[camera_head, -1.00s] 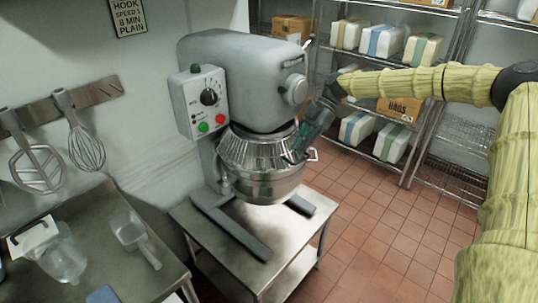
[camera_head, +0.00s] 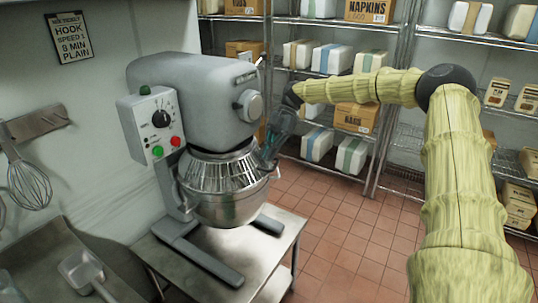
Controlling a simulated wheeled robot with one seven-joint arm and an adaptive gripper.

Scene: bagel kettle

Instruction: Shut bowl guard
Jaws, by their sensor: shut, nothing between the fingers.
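The mixer (camera_head: 190,95) is grey and stands on a low steel table. Its steel bowl (camera_head: 225,208) sits under the head. The bowl guard (camera_head: 218,172), a ring of metal wires, sits around the top of the bowl. Its right edge is partly hidden behind my gripper, so I cannot tell how far round it is closed. My gripper (camera_head: 268,158) is shut and empty, at the right side of the guard and bowl rim, pointing down. I cannot tell whether it touches the guard.
A control box (camera_head: 152,125) with a dial and buttons is on the mixer's left side. Wire shelves (camera_head: 385,110) with bags and boxes line the back. A steel counter (camera_head: 110,250) with a scoop is at the left. The tiled floor (camera_head: 345,235) is open at right.

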